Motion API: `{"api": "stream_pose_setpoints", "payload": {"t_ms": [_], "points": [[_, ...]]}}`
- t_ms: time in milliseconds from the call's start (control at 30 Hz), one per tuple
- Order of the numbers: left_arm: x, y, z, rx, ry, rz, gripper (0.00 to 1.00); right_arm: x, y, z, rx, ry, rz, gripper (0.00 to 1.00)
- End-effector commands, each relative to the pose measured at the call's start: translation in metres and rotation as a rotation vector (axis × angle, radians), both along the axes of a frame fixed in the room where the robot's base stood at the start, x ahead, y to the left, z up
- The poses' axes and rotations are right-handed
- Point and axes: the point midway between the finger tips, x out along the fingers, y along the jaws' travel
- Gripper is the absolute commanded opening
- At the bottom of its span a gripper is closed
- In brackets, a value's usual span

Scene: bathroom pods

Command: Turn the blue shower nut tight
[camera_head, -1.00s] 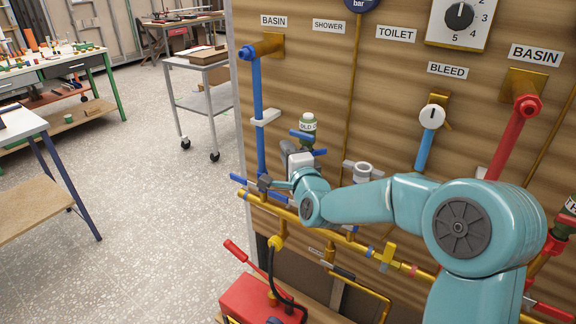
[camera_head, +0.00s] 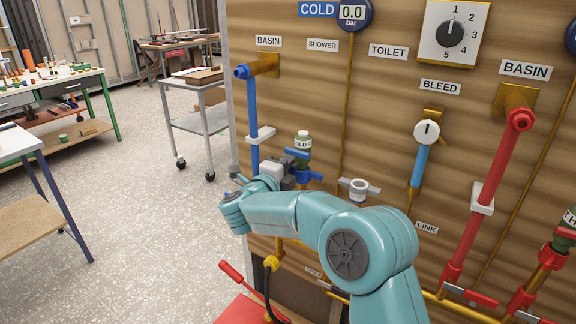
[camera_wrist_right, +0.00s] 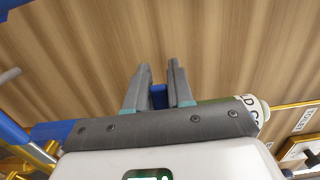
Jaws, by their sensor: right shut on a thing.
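A blue piece, which looks like the shower nut (camera_wrist_right: 158,97), shows between the two grey fingers of my right gripper (camera_wrist_right: 159,68) in the right wrist view. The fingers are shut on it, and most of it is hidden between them. The SHOWER label (camera_head: 323,45) is above. My left gripper is not in view.
A blue basin pipe (camera_head: 253,115) runs down just left of the gripper. A blue fitting (camera_head: 308,176) and a white-collared fitting (camera_head: 358,190) are close on the right. A red pipe (camera_head: 497,165) stands farther right. The floor (camera_head: 150,230) is clear at left.

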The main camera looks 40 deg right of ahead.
Motion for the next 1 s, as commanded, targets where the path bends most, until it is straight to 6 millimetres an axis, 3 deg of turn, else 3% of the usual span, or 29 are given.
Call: {"api": "stream_pose_setpoints", "payload": {"t_ms": [733, 767, 800, 1000], "points": [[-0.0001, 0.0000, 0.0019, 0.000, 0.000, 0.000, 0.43, -0.0003, -0.0047, 0.0004, -0.001, -0.001, -0.086, 0.00], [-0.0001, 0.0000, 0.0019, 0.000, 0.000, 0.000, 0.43, -0.0003, -0.0047, 0.0004, -0.001, -0.001, -0.086, 0.28], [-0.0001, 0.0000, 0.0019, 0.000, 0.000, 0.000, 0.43, -0.0003, -0.0048, 0.0004, -0.001, -0.001, -0.086, 0.41], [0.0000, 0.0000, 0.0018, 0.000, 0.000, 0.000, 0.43, -0.0001, -0.0045, 0.0003, -0.001, -0.001, -0.085, 0.43]]}}
